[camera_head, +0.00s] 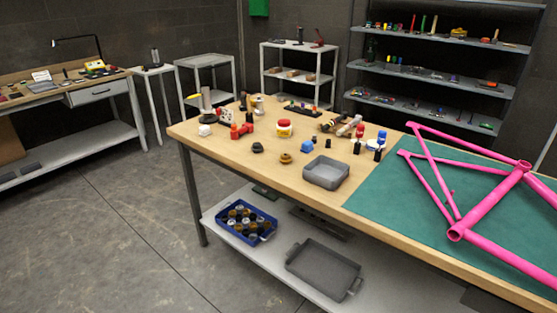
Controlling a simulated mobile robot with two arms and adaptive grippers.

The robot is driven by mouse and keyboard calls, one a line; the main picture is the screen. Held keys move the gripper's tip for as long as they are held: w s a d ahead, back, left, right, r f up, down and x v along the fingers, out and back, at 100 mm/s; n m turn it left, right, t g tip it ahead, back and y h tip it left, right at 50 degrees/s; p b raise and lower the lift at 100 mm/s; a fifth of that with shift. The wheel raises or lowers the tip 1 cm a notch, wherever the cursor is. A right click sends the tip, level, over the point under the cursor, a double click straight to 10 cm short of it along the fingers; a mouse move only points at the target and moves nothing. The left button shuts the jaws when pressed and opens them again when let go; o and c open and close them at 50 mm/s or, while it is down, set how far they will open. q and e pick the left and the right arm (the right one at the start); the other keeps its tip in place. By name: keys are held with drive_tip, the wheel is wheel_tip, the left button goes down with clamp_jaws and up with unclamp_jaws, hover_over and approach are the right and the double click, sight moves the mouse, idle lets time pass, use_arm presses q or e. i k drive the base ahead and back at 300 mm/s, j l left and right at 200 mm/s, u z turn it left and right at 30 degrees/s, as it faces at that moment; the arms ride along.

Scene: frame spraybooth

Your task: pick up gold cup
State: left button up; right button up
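A small gold-brown ringed piece (286,158), which looks like the gold cup, sits on the wooden workbench (225,165), left of the grey tray and near the bench's front edge. A similar dark cup (258,148) sits a little to its left and farther back. Neither of my grippers shows in the head view.
A grey tray (326,172) stands right of the gold cup. A pink bicycle frame (487,207) lies on a green mat (390,195). The lower shelf holds a blue bin (271,234). Floor at left is clear.

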sight(284, 158)
drive_tip(key=i+j+z, duration=0.3)
drive_tip(key=i+j, duration=0.2)
drive_tip(key=j, duration=0.2)
drive_tip(key=i+j+z, duration=0.2)
drive_tip(key=j, duration=0.2)
drive_tip(key=i+j+z, duration=0.15)
drive_tip(key=j, duration=0.25)
